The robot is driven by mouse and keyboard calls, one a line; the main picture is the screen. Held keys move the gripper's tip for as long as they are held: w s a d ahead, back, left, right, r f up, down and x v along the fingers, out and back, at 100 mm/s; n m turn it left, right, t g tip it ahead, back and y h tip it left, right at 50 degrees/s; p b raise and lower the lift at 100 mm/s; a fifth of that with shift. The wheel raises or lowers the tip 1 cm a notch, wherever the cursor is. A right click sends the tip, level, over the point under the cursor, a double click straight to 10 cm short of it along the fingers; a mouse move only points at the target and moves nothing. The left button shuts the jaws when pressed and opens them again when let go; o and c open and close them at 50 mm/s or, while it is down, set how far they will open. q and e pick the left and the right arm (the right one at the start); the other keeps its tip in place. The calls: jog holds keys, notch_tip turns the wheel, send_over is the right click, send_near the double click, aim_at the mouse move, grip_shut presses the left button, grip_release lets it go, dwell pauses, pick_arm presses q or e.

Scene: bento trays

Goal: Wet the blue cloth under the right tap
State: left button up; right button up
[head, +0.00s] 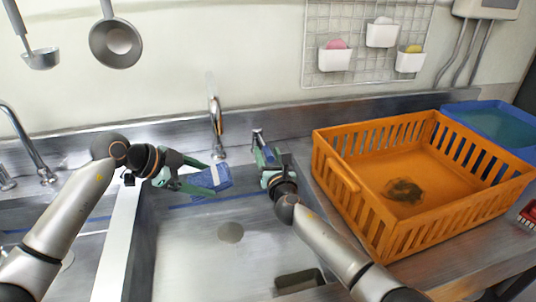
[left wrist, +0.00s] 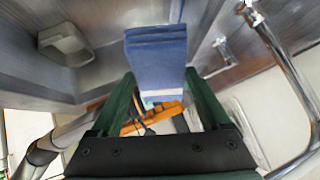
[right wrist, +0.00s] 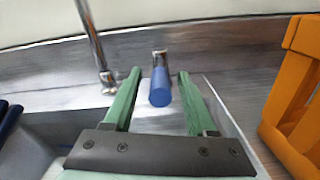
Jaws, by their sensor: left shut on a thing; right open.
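The blue cloth (head: 222,178) is a folded pad with a pale band. My left gripper (head: 208,180) is shut on it and holds it over the right basin, close to the right tap's spout (head: 216,118). The cloth (left wrist: 157,55) also fills the space beyond the fingers in the left wrist view. No water stream can be made out at the spout. My right gripper (head: 264,152) is open at the back ledge. In the right wrist view, a blue-ended tap handle (right wrist: 160,90) stands between its fingers; I cannot tell if they touch it.
An orange crate (head: 350,205) with a dark clump inside stands right of the basin, close to my right arm. A blue tub (head: 470,112) is behind it. The left tap (head: 28,140) stands at the far left. A white divider (head: 122,235) separates the basins.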

jog(key=shift+c, duration=0.4)
grip_shut()
dwell(1.0)
